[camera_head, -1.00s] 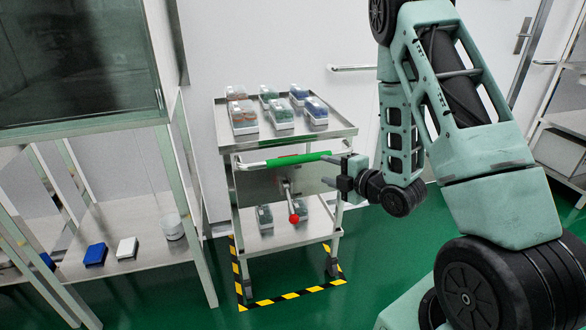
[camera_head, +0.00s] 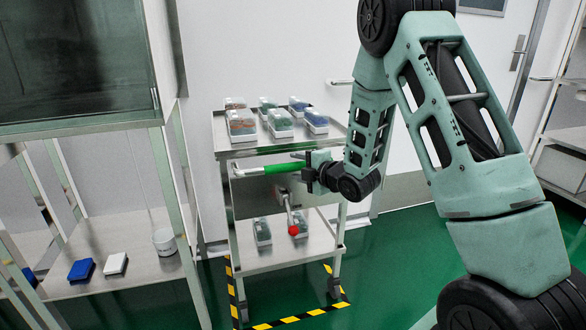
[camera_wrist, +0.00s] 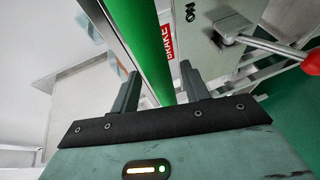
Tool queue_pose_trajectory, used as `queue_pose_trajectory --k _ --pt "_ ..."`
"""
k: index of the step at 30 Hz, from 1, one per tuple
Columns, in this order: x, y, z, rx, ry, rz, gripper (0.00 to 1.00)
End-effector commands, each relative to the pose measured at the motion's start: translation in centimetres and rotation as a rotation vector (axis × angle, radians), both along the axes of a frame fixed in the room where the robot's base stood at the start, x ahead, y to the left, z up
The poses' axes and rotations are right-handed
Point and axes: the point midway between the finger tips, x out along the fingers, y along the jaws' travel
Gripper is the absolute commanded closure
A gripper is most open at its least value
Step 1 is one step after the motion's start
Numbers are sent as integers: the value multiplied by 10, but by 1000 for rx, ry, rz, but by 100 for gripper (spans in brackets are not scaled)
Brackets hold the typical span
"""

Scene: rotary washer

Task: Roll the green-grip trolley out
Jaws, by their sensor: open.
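The trolley (camera_head: 225,205) is a two-shelf steel cart standing within a yellow-black floor marking. Its green grip (camera_head: 283,169) is a horizontal bar on the near side below the top shelf. In the wrist view the green grip (camera_wrist: 146,45) runs down between my two fingers. My gripper (camera_head: 309,165) is at the right part of the bar; in the wrist view my gripper (camera_wrist: 160,90) is open, with one finger on each side of the grip. A brake lever with a red knob (camera_head: 294,230) hangs below the bar, beside a red "BRAKE" label (camera_wrist: 167,43).
Boxes of vials (camera_head: 241,126) stand on the trolley's top shelf, more on the lower one. A steel bench (camera_head: 140,275) with blue and white boxes stands close on the left. Green floor (camera_head: 385,250) is clear at right.

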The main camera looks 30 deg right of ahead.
Motion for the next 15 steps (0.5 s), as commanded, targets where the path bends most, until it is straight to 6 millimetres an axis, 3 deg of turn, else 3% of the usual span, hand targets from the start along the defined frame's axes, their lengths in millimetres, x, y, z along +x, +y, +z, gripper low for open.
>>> queue_pose_trajectory --k 6,15 --pt "23 3 -5 -1 -1 0 54" --pt "27 3 -6 0 1 -1 54"
